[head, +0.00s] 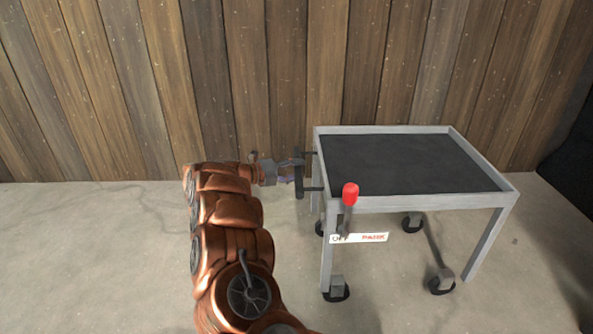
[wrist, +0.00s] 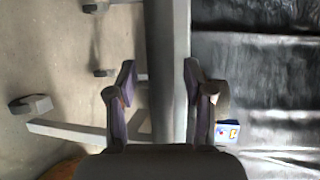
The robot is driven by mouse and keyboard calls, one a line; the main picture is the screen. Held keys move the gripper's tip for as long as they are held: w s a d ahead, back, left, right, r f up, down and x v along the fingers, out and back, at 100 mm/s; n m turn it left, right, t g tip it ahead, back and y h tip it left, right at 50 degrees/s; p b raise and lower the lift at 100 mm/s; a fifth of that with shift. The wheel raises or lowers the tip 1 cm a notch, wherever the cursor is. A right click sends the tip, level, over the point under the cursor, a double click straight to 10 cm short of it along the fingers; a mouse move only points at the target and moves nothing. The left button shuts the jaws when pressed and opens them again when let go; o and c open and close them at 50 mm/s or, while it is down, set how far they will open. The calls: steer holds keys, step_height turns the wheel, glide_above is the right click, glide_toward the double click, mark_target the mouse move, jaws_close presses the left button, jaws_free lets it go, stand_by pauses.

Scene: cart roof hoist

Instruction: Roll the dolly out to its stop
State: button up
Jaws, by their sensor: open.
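The dolly (head: 487,203) is a grey-framed cart with a black top on small black casters. It stands on the floor close to the wooden wall, at the right of the head view. A dark upright handle bar (head: 299,178) sticks out from its left side. My gripper (head: 295,171) is at this bar. In the wrist view the open fingers of my gripper (wrist: 159,72) stand on either side of a grey bar (wrist: 167,35). A gap shows at the left finger; the right finger is very close to the bar, and contact cannot be told.
A red-knobbed lever (head: 350,194) stands at the dolly's near left corner, above a white label (head: 373,237) reading "OFF" and a red word too small to read. The plank wall (head: 290,70) closes off the back. Floor (head: 90,255) is clear to the left.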

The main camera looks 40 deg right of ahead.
steer(key=v, duration=1.1)
steer(key=shift+a, duration=0.35)
steer(key=shift+r, duration=0.1)
steer(key=shift+w+r, duration=0.1)
